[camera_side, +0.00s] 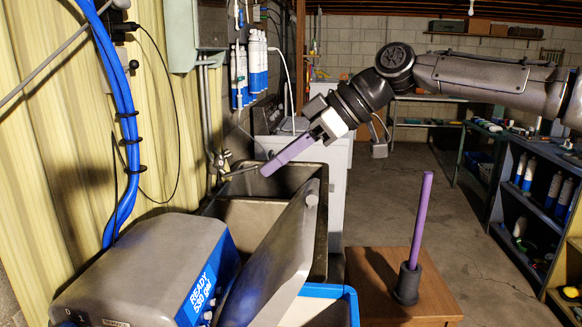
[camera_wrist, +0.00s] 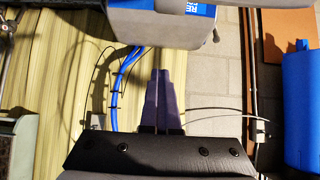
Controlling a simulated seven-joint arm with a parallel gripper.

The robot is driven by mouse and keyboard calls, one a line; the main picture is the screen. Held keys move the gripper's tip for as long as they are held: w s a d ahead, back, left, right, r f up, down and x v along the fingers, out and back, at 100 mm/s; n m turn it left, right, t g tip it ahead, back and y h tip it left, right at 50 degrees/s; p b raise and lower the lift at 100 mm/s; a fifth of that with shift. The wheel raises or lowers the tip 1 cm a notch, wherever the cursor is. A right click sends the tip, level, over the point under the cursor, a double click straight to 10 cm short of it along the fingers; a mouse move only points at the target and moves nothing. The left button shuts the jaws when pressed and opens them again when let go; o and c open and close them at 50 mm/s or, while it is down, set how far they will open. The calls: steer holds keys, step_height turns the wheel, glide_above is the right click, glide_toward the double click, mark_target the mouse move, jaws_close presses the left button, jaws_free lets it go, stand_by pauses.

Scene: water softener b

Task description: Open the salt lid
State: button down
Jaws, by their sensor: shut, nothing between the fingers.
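The water softener (camera_side: 150,265) stands at the lower left of the side view, with a grey top and a blue label. Its grey salt lid (camera_side: 275,260) is raised and tilted steeply, with a small round knob near its upper edge. Below and right of it shows a blue-rimmed white opening (camera_side: 350,296). My gripper (camera_side: 267,169) is above and behind the lid's upper edge, apart from it. Its long purple fingers are together and empty. The fingers also show in the wrist view (camera_wrist: 160,72), side by side. Part of the softener (camera_wrist: 160,20) is at that view's top.
A purple stick (camera_side: 421,215) stands in a black holder (camera_side: 406,284) on a wooden stool (camera_side: 372,285) at the right. A deep sink (camera_side: 250,218) lies behind the lid. Blue hoses (camera_side: 125,130) run down the wall. Floor (camera_side: 470,260) right of the stool is clear.

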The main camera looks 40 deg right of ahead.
steer(key=shift+w+a+r, duration=0.35)
steer(key=shift+w+a, duration=0.15)
steer(key=shift+a, duration=0.05)
steer(key=c, duration=1.1)
jaws_free()
